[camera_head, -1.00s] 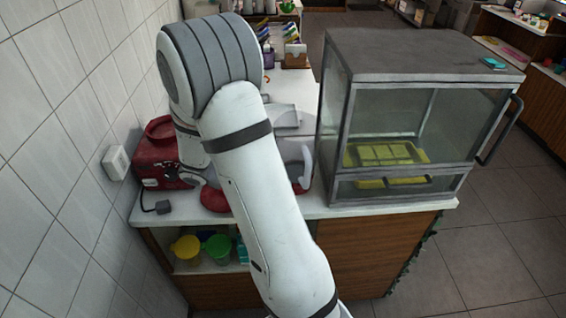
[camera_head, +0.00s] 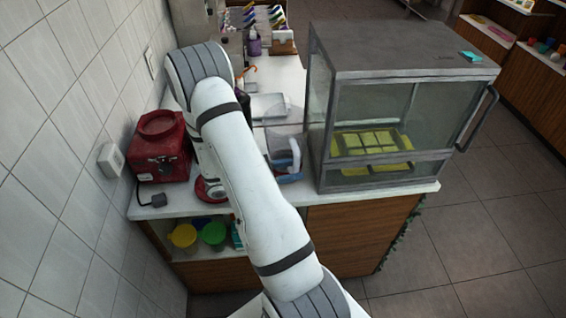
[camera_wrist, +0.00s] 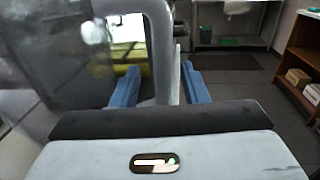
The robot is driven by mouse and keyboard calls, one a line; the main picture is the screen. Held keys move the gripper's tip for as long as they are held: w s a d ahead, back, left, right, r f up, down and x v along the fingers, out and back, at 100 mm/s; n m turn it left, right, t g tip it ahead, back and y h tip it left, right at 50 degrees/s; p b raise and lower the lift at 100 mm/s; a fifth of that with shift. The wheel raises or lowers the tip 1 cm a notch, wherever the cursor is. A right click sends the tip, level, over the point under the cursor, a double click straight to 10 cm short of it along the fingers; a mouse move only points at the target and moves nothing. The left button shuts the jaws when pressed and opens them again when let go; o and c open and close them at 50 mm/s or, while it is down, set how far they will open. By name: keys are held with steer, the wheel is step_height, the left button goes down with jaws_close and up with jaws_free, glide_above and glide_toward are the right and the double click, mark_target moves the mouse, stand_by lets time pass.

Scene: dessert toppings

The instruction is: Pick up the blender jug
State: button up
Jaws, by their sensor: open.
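The blender jug has a clear body and a pale grey handle (camera_wrist: 163,50). In the wrist view it fills the upper left, very close, with the handle standing upright. My gripper (camera_wrist: 158,78) is open, its two blue fingers spread on either side of the handle, which shows between them. I cannot tell whether either finger touches it. In the head view the jug (camera_head: 296,152) stands on the white counter just right of my forearm, partly hidden by it, close to the glass case.
A glass display case (camera_head: 400,48) with a yellow tray stands right of the jug. A red appliance (camera_head: 158,165) stands by the tiled wall. A red round piece (camera_head: 205,192) lies at the counter's front (camera_head: 155,206). Yellow (camera_head: 183,236) and green (camera_head: 214,234) cups sit on the shelf below.

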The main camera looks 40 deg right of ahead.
steer(key=shift+s+d, duration=0.3)
steer(key=shift+d, duration=0.3)
steer(key=shift+c, duration=0.5)
jaws_close()
stand_by(0.5)
